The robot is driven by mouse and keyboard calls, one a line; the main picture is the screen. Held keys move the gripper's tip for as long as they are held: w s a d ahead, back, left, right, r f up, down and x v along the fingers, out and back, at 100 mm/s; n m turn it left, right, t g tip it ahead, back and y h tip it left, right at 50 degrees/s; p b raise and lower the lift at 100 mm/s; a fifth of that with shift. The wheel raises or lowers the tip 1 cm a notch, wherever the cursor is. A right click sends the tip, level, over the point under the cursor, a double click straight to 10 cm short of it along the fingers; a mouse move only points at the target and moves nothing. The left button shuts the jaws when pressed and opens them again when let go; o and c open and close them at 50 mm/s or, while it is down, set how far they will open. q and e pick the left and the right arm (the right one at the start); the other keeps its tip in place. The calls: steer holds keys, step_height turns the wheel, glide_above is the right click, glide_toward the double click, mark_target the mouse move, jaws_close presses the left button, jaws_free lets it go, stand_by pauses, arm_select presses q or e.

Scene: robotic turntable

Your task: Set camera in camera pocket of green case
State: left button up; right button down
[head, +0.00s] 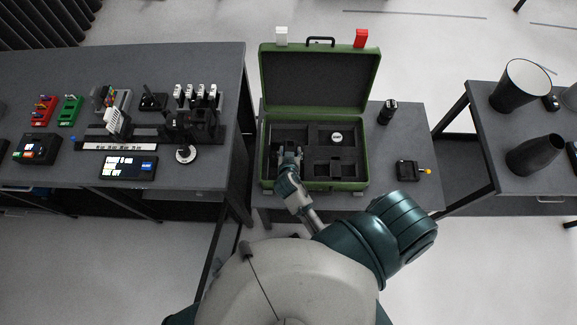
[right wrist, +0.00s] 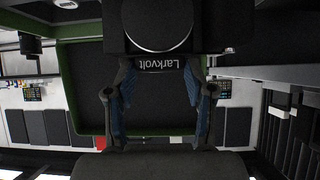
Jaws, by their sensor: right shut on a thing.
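The green case (head: 366,150) stands open on the middle table, lid (head: 319,78) raised at the back. Its dark insert has several pockets. My right gripper (head: 289,152) is over the left part of the insert. In the right wrist view, my right gripper (right wrist: 160,105) is shut on the dark camera (right wrist: 160,28) marked "Larkvolt", with a finger on each side. In the head view the camera is dark against the insert and largely hidden by the gripper. I cannot tell whether it touches the pocket floor. My left gripper is not in view.
A round light-topped item (head: 336,137) sits in the back right of the insert. A dark cylinder (head: 387,112) and a small black device (head: 408,171) stand right of the case. The left table (head: 215,65) is crowded with equipment.

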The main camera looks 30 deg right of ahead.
steer(key=f, duration=0.2)
steer(key=a+f, duration=0.1)
steer(key=f, duration=0.1)
steer(key=shift+f+b, duration=0.3)
steer(key=shift+f, duration=0.05)
step_height(320, 180, down, 3)
steer(key=shift+f, duration=0.1)
steer(key=shift+d+f, duration=0.1)
steer(key=shift+f, duration=0.1)
steer(key=shift+d, duration=0.2)
steer(key=shift+c, duration=2)
jaws_free()
steer(key=shift+s+f, duration=0.1)
steer(key=shift+a, duration=0.25)
